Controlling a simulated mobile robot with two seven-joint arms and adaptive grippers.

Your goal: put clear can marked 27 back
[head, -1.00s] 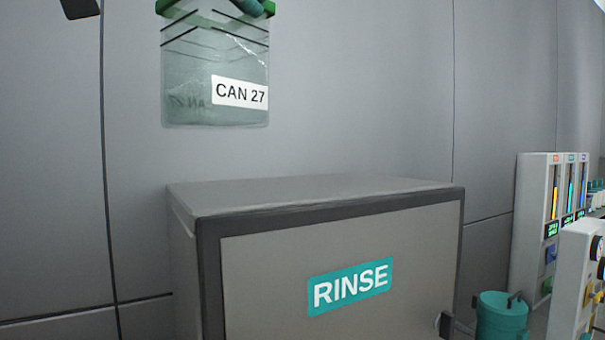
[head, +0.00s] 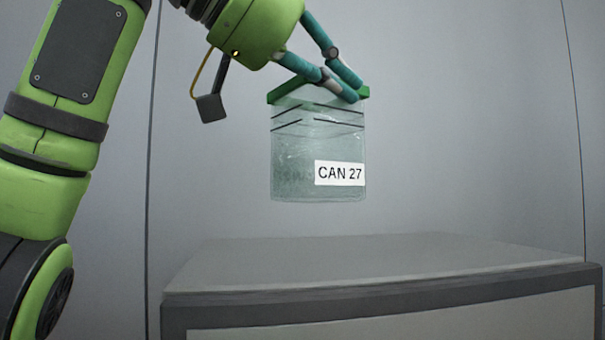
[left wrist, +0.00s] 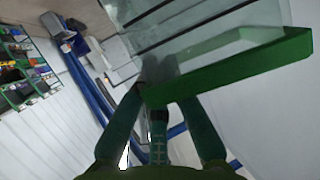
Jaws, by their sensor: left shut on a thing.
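The clear can marked "CAN 27" (head: 310,160) hangs upright in the head view, a see-through box with a green bar along its top and dark lines near its upper edge. My left gripper (head: 340,88) is shut on the can at its green top, with teal fingers. The can is held in the air above the grey box top, with a gap below it. In the left wrist view the green bar (left wrist: 240,65) and part of the clear wall (left wrist: 200,30) show close up between and beyond the fingers. My right gripper is not in view.
A grey box (head: 400,265) with a flat, bare top stands below the can. A plain grey wall is behind it. The left wrist view shows a shelf of coloured items (left wrist: 25,70) and blue rails (left wrist: 90,80) farther off.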

